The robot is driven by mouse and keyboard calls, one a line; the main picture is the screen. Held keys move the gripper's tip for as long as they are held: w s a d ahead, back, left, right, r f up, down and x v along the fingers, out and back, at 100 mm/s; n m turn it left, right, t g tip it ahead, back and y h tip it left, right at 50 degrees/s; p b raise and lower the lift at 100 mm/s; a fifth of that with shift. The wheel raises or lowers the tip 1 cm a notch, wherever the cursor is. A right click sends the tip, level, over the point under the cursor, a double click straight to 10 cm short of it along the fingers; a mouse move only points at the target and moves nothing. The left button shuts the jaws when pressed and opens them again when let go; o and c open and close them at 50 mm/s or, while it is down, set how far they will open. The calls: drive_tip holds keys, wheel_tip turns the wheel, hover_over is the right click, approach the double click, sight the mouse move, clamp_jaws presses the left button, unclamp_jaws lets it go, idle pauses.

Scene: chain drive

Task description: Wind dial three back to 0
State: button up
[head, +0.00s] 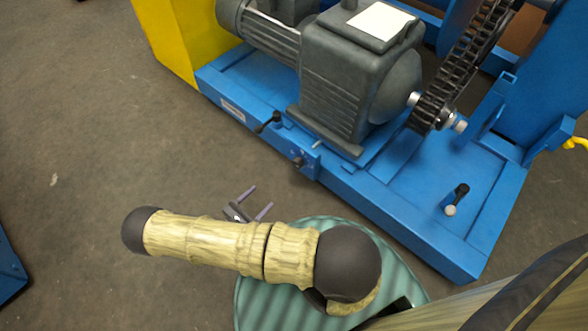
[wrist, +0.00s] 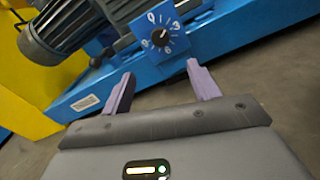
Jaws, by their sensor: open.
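A dial knob (wrist: 162,40), black with a light pointer mark, sits on a small blue plate with white numerals in the wrist view. The pointer appears to aim to the upper right; its exact reading is too small to tell. In the head view the blue dial plate (head: 312,166) is on the front side of the blue machine frame, with the black knob (head: 298,161) seen from above. I cannot read a label naming it dial three. My gripper (wrist: 161,80) is open and empty, its purple fingers apart from the knob. It also shows in the head view (head: 260,199), short of the plate.
A grey motor and gearbox (head: 340,85) stand on the blue frame (head: 405,210). A chain (head: 465,60) rises on the right. A black handle (head: 267,122) and another lever (head: 458,196) stick out nearby. The floor (head: 90,120) at left is clear.

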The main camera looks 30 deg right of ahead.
sight(295, 165)
drive_tip(key=b+x, duration=0.6)
drive_tip(key=x, duration=1)
drive_tip(key=shift+w+d+f, duration=0.15)
drive_tip(key=shift+d, duration=0.15)
drive_tip(key=shift+w+d+b, duration=0.15)
drive_tip(key=shift+d+b, duration=0.15)
drive_tip(key=shift+d, duration=0.1)
drive_tip(key=shift+c, duration=0.2)
drive_tip(key=c, duration=0.9)
